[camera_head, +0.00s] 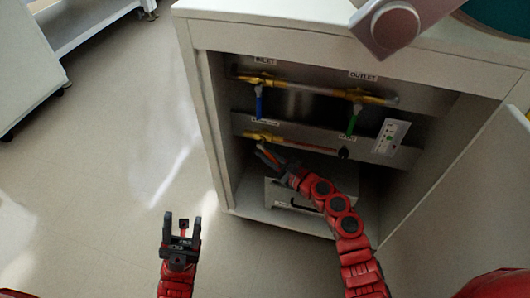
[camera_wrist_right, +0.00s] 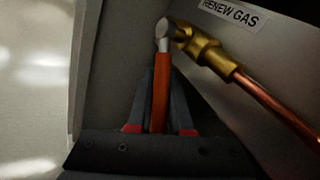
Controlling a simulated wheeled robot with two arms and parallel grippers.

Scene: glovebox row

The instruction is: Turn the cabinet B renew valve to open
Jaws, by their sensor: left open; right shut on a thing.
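The renew valve has a brass body (camera_wrist_right: 205,50) under a "RENEW GAS" label (camera_wrist_right: 230,12) in the right wrist view. Its orange lever (camera_wrist_right: 161,85) hangs from a silver hub and stands at an angle to the copper pipe, not in line with it. My right gripper (camera_wrist_right: 160,108) is shut on the lever, with a dark finger on each side. In the head view the brass valve (camera_head: 262,137) is on the lower pipe inside the cabinet, and my right gripper (camera_head: 268,155) reaches it from below. My left gripper (camera_head: 183,222) is open and empty over the floor, outside the cabinet.
The cabinet (camera_head: 215,120) is open at the front. An upper pipe carries a blue lever (camera_head: 259,102) and a green lever (camera_head: 353,120). A control panel (camera_head: 391,137) is at right. A grey box (camera_head: 285,192) stands below my right arm. An open door (camera_head: 470,190) stands at right.

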